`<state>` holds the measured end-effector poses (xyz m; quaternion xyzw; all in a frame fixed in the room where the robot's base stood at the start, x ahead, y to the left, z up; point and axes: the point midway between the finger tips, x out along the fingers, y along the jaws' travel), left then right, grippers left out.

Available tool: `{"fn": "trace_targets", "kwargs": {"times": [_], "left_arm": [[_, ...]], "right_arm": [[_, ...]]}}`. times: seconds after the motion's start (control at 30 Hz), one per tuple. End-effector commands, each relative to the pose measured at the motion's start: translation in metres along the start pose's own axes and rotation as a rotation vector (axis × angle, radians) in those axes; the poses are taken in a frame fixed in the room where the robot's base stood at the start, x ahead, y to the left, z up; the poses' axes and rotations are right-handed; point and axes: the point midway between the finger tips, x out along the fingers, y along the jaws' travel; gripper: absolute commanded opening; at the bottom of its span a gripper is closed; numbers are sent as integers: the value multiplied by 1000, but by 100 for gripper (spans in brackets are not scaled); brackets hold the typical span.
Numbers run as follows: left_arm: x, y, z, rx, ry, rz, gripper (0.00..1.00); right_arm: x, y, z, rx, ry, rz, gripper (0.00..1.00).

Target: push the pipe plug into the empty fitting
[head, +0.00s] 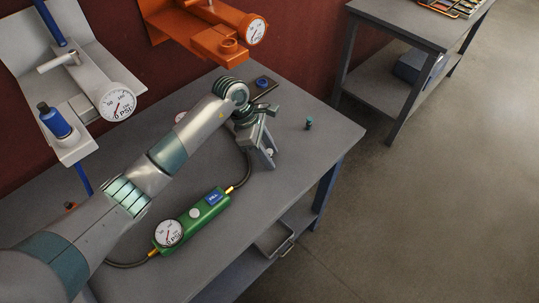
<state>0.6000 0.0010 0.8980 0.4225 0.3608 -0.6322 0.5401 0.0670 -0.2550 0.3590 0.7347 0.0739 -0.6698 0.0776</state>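A small dark piece with a teal top (308,123), which looks like the pipe plug, stands upright on the grey workbench (325,150) near its right side. My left gripper (269,158) points down over the bench, to the left of this piece and apart from it. Its fingers are seen at an angle, and I cannot tell whether they are open or shut. A dark block with a round blue part (262,83) lies behind the gripper near the back edge; I cannot tell whether it is the empty fitting. My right gripper is out of view.
A green gauge unit (205,210) with hoses lies on the bench's front half. Orange (218,42) and grey-white (75,85) gauge fixtures stand along the red wall. A second table (405,22) is at upper right. The bench's right end is mostly clear.

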Motion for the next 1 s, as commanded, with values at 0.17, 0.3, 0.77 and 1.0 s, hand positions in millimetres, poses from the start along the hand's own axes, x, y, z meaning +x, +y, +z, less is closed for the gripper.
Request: {"fn": "trace_targets", "kwargs": {"times": [0.17, 0.3, 0.77, 1.0], "left_arm": [[0, 0, 0, 0, 0, 0, 0], [0, 0, 0, 0, 0, 0, 0], [-13, 1, 5, 2, 1, 3, 0], [-37, -4, 28, 7, -1, 3, 0]], "right_arm": [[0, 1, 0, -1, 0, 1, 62], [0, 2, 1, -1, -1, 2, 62], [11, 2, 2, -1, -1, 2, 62], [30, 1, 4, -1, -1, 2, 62]]}}
